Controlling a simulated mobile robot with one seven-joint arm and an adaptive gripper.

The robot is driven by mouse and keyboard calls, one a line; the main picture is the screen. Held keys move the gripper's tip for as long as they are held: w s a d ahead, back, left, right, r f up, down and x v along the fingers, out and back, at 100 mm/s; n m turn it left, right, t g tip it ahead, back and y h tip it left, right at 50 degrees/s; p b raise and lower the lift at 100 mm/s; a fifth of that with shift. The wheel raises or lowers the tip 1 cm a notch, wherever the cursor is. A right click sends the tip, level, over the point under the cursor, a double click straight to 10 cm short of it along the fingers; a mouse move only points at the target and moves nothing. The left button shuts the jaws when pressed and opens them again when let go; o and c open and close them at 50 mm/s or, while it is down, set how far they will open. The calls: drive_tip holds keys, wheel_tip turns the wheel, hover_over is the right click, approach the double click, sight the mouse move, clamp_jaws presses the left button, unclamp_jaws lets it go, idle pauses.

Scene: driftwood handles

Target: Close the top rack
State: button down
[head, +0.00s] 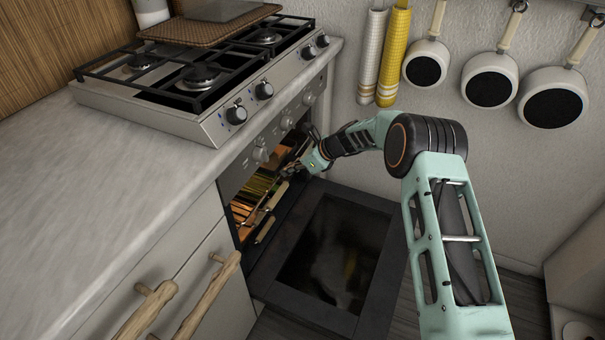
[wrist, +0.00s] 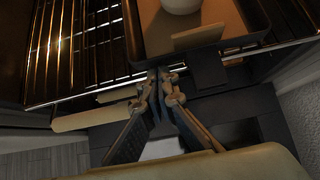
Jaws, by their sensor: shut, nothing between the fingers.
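The oven stands open, its dark door (head: 325,250) folded down. The top rack (head: 268,196) shows in the opening with a pale handle strip along its front, partly hidden by my arm. In the wrist view, rack bars (wrist: 75,45) lie at upper left, and a front rod runs across behind my fingertips. My gripper (head: 289,172) is at the right part of the oven opening. In the wrist view its fingers (wrist: 160,92) are together and empty, close to the rack's front edge. I cannot tell whether they touch it.
A second handle strip (head: 266,229) shows lower in the oven. Drawers with driftwood handles (head: 210,295) are left of the oven. Pans (head: 490,79) hang on the wall. Open space lies above the door.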

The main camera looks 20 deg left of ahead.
drive_tip(key=shift+w+a+f, duration=0.1)
drive_tip(key=shift+a, duration=0.75)
